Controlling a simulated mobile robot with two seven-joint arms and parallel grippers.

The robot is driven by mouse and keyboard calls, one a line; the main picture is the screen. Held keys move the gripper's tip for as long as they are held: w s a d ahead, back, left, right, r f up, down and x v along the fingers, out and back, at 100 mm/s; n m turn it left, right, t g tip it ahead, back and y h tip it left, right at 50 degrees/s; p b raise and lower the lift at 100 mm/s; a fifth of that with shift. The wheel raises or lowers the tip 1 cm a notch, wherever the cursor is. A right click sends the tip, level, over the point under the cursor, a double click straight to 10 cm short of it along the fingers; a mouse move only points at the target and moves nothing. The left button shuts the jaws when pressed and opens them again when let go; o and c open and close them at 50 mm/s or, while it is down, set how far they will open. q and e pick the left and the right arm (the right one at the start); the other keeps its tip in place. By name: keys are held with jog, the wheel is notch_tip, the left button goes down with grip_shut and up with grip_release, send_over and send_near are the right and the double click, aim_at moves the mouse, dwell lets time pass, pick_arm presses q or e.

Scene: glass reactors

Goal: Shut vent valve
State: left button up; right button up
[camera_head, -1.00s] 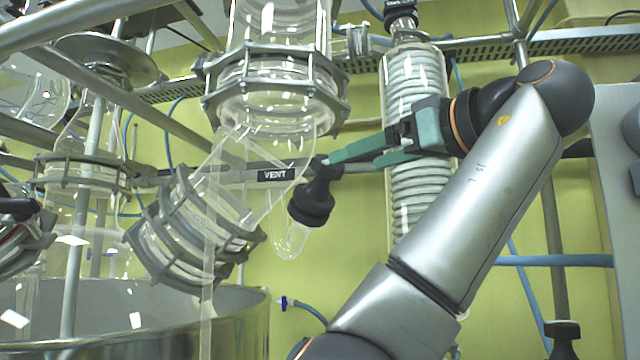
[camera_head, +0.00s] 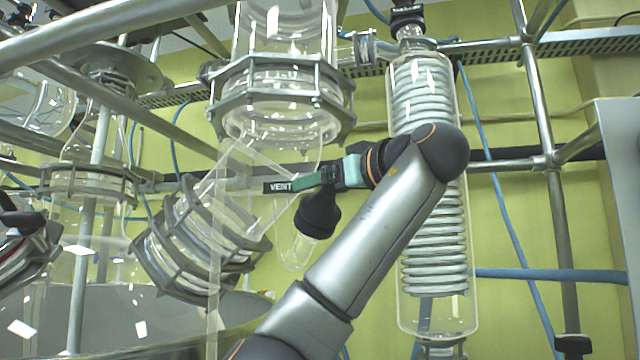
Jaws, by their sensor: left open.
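The vent valve (camera_head: 318,215) is a black fitting with a flared lower end over a clear glass bulb. It hangs at the middle of the head view, right beside the VENT label (camera_head: 279,187). My left gripper (camera_head: 310,181), with teal fingers, is at the top of the valve, coming from the right. One finger reaches left past the valve's stem to the label's edge. The jaws are open; the other finger is mostly hidden, and I cannot tell whether the fingers touch the valve. My right gripper is not in view.
A coiled glass condenser (camera_head: 432,240) stands right behind my left arm. A clamped glass flange (camera_head: 282,100) is above the valve, and a slanted glass joint (camera_head: 198,240) is to its lower left. Metal rails and blue hoses (camera_head: 550,274) cross the right side.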

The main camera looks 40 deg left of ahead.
pick_arm(q)
jog(key=shift+a, duration=0.15)
jog(key=shift+c, duration=0.2)
jog(key=c, duration=1.3)
